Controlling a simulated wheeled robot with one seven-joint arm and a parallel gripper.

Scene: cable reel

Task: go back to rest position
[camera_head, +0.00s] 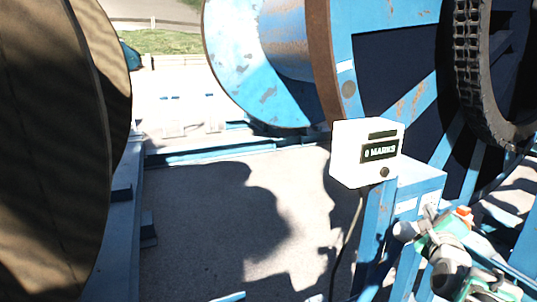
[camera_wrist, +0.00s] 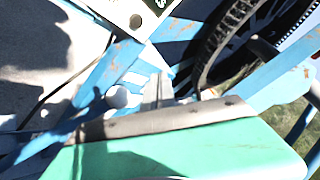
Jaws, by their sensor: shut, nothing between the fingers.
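My gripper (camera_wrist: 157,90) shows in the wrist view as narrow grey fingers beyond the green housing. The fingers are together with nothing between them. In the head view my green, white and grey arm is at the lower right, beside the blue stand (camera_head: 375,240); the fingertips are hard to make out there. A white box (camera_head: 347,155) with a dark display reading "0 MARKS" sits on the stand, left of and above my arm. Part of this white box also shows at the top of the wrist view (camera_wrist: 120,8).
A large brown reel flange (camera_head: 45,150) fills the left. A blue drum (camera_head: 285,40) stands at the back, and a dark chain ring (camera_head: 468,60) is at the upper right, above my arm. A blue rail (camera_head: 205,153) crosses the shadowed concrete floor (camera_head: 200,200), which is mostly open.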

